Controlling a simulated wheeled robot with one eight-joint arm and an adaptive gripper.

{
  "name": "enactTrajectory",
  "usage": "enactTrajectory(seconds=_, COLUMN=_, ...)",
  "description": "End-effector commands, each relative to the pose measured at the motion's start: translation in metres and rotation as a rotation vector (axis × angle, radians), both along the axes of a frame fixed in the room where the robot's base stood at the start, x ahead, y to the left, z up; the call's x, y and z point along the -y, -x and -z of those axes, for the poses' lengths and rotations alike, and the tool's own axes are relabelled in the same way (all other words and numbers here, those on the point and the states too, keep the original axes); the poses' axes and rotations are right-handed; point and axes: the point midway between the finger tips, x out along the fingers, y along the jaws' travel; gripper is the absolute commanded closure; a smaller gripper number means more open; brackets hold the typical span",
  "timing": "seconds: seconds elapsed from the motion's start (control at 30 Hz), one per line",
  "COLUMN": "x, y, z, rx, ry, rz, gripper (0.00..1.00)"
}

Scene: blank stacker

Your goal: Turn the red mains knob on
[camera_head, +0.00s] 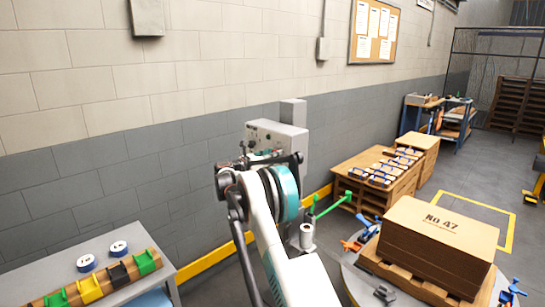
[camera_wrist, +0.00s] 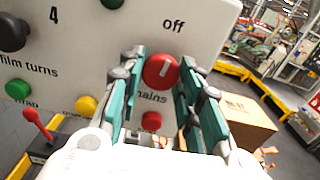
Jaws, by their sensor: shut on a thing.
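The red mains knob (camera_wrist: 158,72) is on the pale control panel (camera_wrist: 215,45), with "mains" printed below it and "off" above right. Its short white mark looks close to upright in the wrist view. My gripper (camera_wrist: 161,62) has its teal-padded fingers on both sides of the knob and is shut on it. In the head view the control box (camera_head: 291,137) stands near the wall, and my arm hides the knob and gripper tips.
The panel also has a black knob (camera_wrist: 12,33), a green button (camera_wrist: 18,89), a yellow button (camera_wrist: 86,105) and a lower red button (camera_wrist: 151,121). A stack of cardboard marked No 47 (camera_head: 440,240) sits right of my arm. A grey table (camera_head: 150,240) is at left.

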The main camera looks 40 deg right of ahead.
Motion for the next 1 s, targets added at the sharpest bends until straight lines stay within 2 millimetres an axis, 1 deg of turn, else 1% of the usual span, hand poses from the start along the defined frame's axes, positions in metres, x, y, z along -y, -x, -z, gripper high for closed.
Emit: enactTrajectory(seconds=1.0, x=-0.0005, y=-0.0027, z=-0.0011, rx=0.940, ry=-0.075, rz=0.000, gripper=0.92)
